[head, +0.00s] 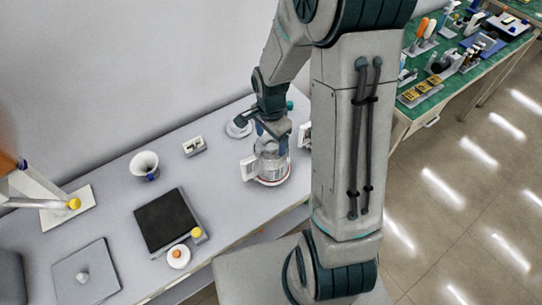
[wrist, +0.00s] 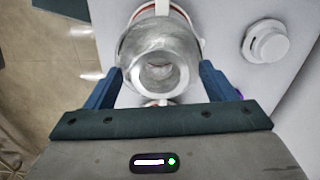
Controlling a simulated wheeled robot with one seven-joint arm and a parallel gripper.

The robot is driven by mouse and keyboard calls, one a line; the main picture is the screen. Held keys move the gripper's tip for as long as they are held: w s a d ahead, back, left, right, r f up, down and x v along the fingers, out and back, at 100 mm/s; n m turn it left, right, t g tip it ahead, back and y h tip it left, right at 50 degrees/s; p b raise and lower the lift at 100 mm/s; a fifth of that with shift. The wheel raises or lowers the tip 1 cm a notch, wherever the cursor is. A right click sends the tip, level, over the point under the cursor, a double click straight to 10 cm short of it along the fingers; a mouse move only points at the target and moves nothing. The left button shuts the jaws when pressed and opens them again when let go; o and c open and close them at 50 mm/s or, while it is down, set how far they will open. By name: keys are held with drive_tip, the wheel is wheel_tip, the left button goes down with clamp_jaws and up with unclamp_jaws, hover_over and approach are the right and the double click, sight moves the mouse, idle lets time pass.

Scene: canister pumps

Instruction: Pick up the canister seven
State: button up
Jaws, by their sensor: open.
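A clear canister (head: 271,168) with a white handle at its left and a reddish band near its base stands on the grey table. I cannot read a number on it. My gripper (head: 272,134) is directly over its top, pointing down. In the wrist view the canister (wrist: 162,45) is seen from above, with its round opening close to me. My gripper's blue fingers (wrist: 160,88) are open, one on each side of the canister's top. I cannot tell whether they touch it. Another white item (head: 304,135) is mostly hidden behind my arm.
A white round item (wrist: 267,41) lies beside the canister. On the table (head: 225,210) are a white cup (head: 145,165), a small white box (head: 194,146), a black-topped plate (head: 166,220) and a small orange-capped piece (head: 178,256). A green bench (head: 425,105) with tools is at upper right.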

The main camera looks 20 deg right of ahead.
drive_tip(key=c, duration=1.5)
drive_tip(key=shift+r, duration=0.1)
